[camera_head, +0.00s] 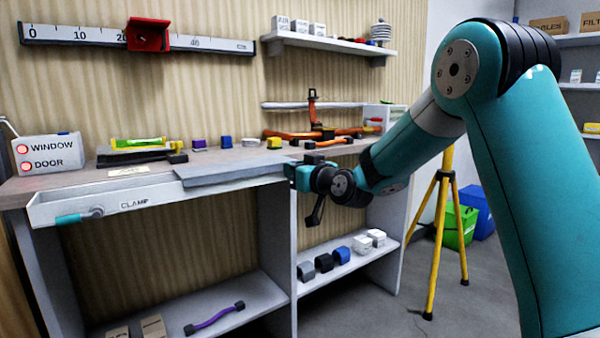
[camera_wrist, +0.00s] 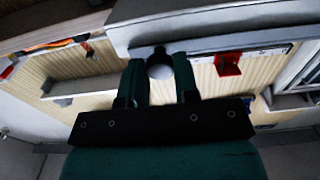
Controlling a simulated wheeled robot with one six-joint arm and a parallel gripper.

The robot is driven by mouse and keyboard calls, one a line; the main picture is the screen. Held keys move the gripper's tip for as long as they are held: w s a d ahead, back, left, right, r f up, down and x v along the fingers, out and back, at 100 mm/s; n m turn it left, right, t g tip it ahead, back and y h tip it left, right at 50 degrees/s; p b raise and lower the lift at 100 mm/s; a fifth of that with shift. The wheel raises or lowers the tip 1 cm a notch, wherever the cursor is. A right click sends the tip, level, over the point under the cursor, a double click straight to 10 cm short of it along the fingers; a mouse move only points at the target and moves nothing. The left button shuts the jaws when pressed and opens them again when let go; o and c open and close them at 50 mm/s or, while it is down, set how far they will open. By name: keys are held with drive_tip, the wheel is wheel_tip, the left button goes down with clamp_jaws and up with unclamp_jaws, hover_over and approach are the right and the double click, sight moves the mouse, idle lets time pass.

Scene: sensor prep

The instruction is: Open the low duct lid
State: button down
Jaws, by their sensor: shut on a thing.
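The low duct (camera_head: 165,195), a pale channel marked CLAMP, runs along the bench front. Its grey lid (camera_head: 230,173) covers the right part, and the left part of the channel shows uncovered. My gripper (camera_head: 292,174) is at the lid's right end, its fingertips largely hidden by its own body. In the wrist view my gripper (camera_wrist: 160,62) has its two teal fingers around a small dark piece at the edge of a grey panel (camera_wrist: 215,18), which looks like the lid. A pale round patch shows between the fingers; I cannot tell what it is.
A teal-handled clamp (camera_head: 80,215) is at the duct's left end. Tools and small blocks lie on the bench top (camera_head: 215,160). The lower shelf (camera_head: 345,262) holds several blocks. A yellow tripod (camera_head: 440,230) stands to the right. Open floor lies before the bench.

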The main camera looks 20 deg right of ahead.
drive_tip(key=c, duration=0.9)
unclamp_jaws()
drive_tip(key=shift+o, duration=0.2)
drive_tip(key=b+v, duration=0.3)
drive_tip(key=v, duration=1.4)
drive_tip(key=shift+s, duration=0.25)
drive_tip(key=shift+a, duration=0.1)
